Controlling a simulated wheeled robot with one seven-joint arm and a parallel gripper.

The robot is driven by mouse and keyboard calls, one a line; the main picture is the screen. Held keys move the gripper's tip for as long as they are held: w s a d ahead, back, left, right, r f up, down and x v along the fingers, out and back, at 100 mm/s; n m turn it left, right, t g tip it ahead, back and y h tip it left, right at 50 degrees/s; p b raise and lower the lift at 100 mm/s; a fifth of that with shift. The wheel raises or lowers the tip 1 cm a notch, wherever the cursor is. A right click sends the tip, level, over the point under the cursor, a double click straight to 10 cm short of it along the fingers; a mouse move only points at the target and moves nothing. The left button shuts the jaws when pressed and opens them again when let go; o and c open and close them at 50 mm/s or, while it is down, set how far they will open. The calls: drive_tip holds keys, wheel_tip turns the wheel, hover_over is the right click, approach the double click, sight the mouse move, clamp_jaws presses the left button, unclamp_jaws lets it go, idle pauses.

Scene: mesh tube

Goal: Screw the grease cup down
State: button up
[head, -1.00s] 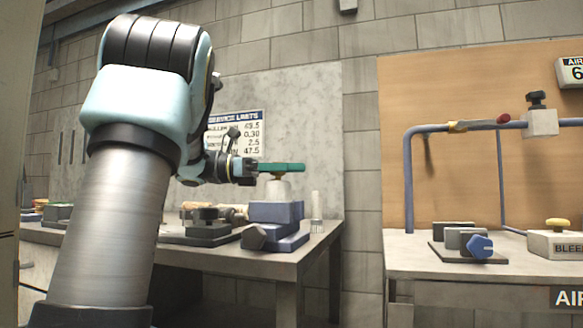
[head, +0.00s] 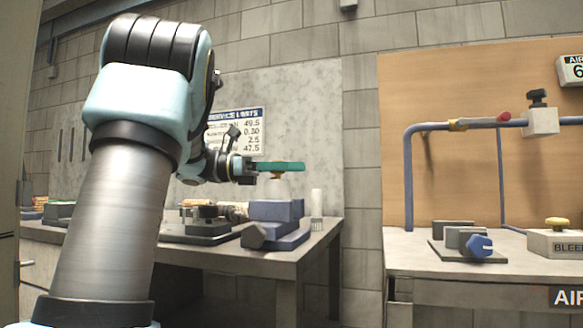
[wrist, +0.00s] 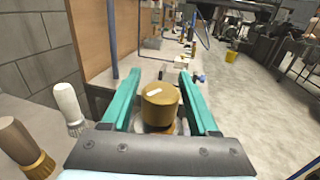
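The grease cup (wrist: 160,100) is a round brass cap with a pale mark on its top. In the wrist view it sits between the two green fingers of my gripper (wrist: 160,90), with a narrow gap visible on each side. The fingers look open around it. What lies under the cup is mostly hidden by the cup and the gripper body. In the head view my gripper (head: 282,167) is level above the left bench, and a little brass of the cup (head: 277,175) shows just below the fingers.
A blue vise-like block (head: 275,211) stands on the bench (head: 290,254) below my gripper. A white-handled brush (wrist: 68,105) stands close to the left finger side. A second bench (head: 430,268) at the right holds blue pipework (head: 408,180) and a bleed box (head: 556,244).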

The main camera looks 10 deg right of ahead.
drive_tip(key=shift+o, duration=0.6)
drive_tip(key=shift+w+a+r, duration=0.1)
drive_tip(key=shift+a, duration=0.15)
drive_tip(key=p+v, duration=0.2)
drive_tip(key=v, duration=0.8)
drive_tip(key=shift+p, duration=0.35)
drive_tip(key=shift+a, duration=0.15)
